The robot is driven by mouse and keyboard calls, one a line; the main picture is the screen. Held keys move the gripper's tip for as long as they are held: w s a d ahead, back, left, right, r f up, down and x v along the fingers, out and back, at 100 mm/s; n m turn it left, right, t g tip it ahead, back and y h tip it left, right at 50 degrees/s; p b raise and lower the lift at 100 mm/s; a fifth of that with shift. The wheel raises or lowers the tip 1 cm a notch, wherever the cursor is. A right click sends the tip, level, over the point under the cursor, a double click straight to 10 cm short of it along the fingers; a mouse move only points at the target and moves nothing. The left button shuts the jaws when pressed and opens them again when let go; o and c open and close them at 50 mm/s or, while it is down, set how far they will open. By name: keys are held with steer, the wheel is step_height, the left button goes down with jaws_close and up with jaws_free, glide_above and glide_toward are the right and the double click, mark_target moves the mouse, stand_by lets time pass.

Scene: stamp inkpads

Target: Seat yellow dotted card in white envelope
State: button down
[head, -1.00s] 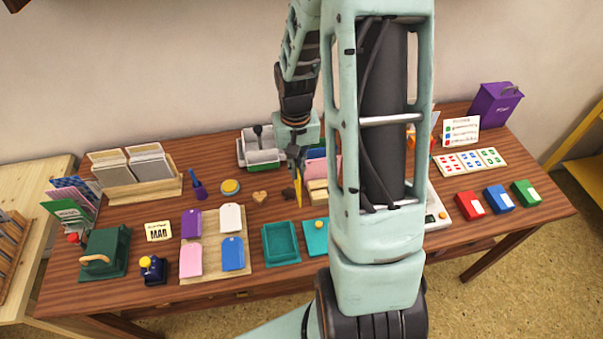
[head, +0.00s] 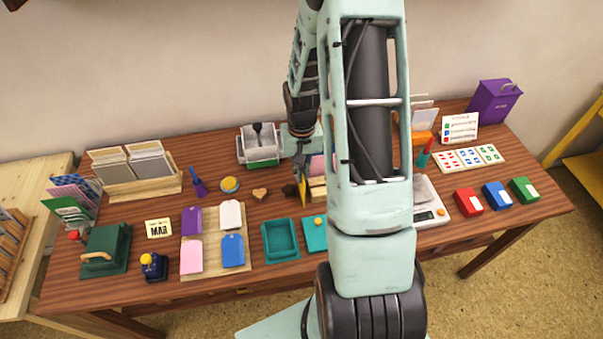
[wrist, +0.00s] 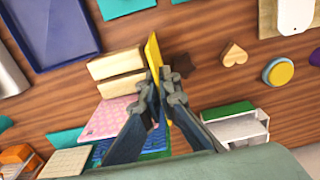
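A thin yellow card (head: 303,192) hangs from my gripper (head: 301,163) above the middle of the table. In the wrist view my gripper (wrist: 162,88) is shut on the yellow card (wrist: 153,50), seen nearly edge-on, so its dots cannot be made out. Some white upright sheets (head: 424,116) stand in an orange holder at the back right, partly behind my arm. I cannot tell whether one of them is the white envelope.
Pale wooden blocks (wrist: 117,70) and a pink patterned piece (wrist: 108,116) lie close to the card. A wooden heart (head: 260,194), a round yellow-topped pad (head: 230,185) and a teal tray (head: 281,241) are nearby. A scale (head: 430,210) stands right of my arm.

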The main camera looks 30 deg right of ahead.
steer(key=shift+f, duration=0.25)
steer(key=c, duration=2.2)
jaws_free()
steer(key=shift+r, duration=0.1)
steer(key=shift+o, duration=0.2)
